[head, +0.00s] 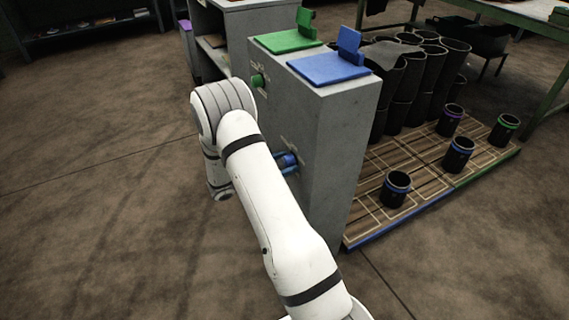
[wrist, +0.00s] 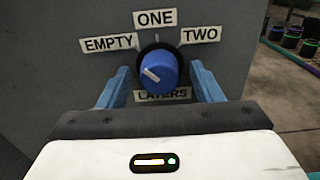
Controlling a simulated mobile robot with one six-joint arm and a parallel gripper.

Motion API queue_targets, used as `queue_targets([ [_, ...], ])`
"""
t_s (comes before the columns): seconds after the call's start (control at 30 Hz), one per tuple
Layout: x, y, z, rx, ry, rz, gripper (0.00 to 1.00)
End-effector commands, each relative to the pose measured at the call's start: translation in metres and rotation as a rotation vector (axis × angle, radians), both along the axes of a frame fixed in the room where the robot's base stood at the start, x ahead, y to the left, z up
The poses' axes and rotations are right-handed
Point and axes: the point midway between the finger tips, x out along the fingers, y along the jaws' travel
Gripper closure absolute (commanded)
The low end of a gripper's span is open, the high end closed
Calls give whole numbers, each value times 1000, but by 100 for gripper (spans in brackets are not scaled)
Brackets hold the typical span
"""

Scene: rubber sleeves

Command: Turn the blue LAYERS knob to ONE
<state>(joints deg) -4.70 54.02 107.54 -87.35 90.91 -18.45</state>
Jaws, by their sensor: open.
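The blue LAYERS knob (wrist: 155,69) is on a grey upright face in the wrist view. The white line on it slants up and left, toward the EMPTY label (wrist: 108,44). The ONE label (wrist: 155,18) is straight above the knob and the TWO label (wrist: 201,35) is up to the right. The LAYERS label (wrist: 162,95) is just below, partly covered by the knob. My gripper (wrist: 161,80) is open, with one blue finger on each side of the knob and gaps showing. In the head view my gripper (head: 287,162) is at the cabinet's side, and the knob cannot be made out.
The grey cabinet (head: 338,135) carries a green flap (head: 285,42) and a blue flap (head: 330,67) on top. A green knob (head: 257,81) is higher on the same face. Behind stand black sleeves (head: 405,95) and a wooden pallet (head: 365,220). The floor at left is clear.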

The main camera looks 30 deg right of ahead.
Motion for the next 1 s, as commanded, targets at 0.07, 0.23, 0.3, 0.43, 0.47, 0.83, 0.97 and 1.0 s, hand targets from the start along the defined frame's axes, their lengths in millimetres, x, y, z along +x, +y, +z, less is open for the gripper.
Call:
queue_targets([
  [0.07,0,0,0,0,0,0,41],
  [0.23,0,1,0,0,0,0,55],
  [0.3,0,1,0,0,-1,1,60],
  [0.43,0,1,0,0,-1,1,71],
  [0.47,0,1,0,0,-1,1,74],
  [0.83,0,1,0,1,-20,1,85],
  [0.97,1,1,-1,3,-65,1,85],
  [1.0,1,1,-1,4,-85,1,85],
])
